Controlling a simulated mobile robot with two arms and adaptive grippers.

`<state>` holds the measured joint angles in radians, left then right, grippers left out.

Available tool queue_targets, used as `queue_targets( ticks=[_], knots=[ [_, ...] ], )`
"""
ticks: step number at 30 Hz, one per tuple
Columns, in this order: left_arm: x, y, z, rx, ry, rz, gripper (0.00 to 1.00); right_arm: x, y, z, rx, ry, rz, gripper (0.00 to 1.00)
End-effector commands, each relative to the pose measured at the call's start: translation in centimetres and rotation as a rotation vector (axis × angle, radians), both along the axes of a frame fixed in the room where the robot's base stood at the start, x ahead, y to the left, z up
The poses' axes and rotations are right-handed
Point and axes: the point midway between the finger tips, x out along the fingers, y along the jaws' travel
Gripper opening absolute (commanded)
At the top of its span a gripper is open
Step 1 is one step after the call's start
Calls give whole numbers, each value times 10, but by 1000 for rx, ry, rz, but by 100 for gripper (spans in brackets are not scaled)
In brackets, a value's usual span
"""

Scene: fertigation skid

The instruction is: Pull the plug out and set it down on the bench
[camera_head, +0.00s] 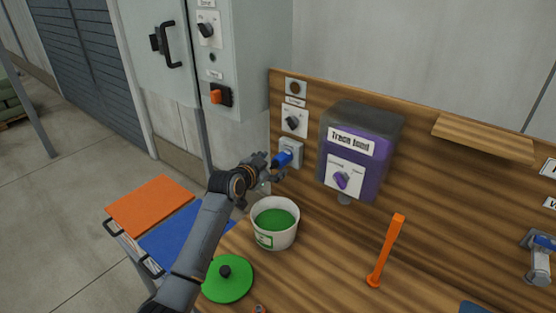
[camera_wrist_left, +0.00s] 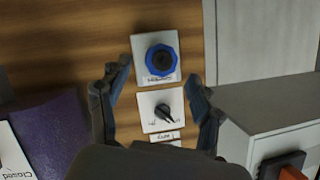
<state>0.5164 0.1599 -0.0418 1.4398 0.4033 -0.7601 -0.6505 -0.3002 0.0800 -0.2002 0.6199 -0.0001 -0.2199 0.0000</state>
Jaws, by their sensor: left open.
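The blue plug (camera_head: 284,158) sits in a pale socket plate (camera_head: 295,148) on the wooden back panel, left of the purple box. In the left wrist view the plug (camera_wrist_left: 162,62) shows end-on as a blue ring with a dark centre, on its white plate (camera_wrist_left: 139,43). My left gripper (camera_head: 274,170) is open right at the plug. In the wrist view its fingers (camera_wrist_left: 160,75) stand apart on both sides of the plug, with gaps visible. The wooden bench (camera_head: 330,270) lies below. My right gripper is not in view.
A white tub with green contents (camera_head: 275,242) stands below the gripper. A green lid (camera_head: 228,280) lies in front, and an orange upright handle (camera_head: 388,250) stands to the right. A rotary switch (camera_head: 292,121) is above the socket. Bare bench lies between tub and orange handle.

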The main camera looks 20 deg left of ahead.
Motion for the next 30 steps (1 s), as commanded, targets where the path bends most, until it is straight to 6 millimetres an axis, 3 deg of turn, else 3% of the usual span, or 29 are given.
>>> queue_targets(
  ticks=[10, 24, 30],
  knots=[
    [35, -7, -13, -1, 1, -1, 65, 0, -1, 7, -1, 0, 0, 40],
    [42, -9, -16, 0, 0, 0, 65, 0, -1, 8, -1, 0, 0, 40],
    [42, -8, -16, 0, 0, 0, 26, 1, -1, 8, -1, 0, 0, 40]
  ],
)
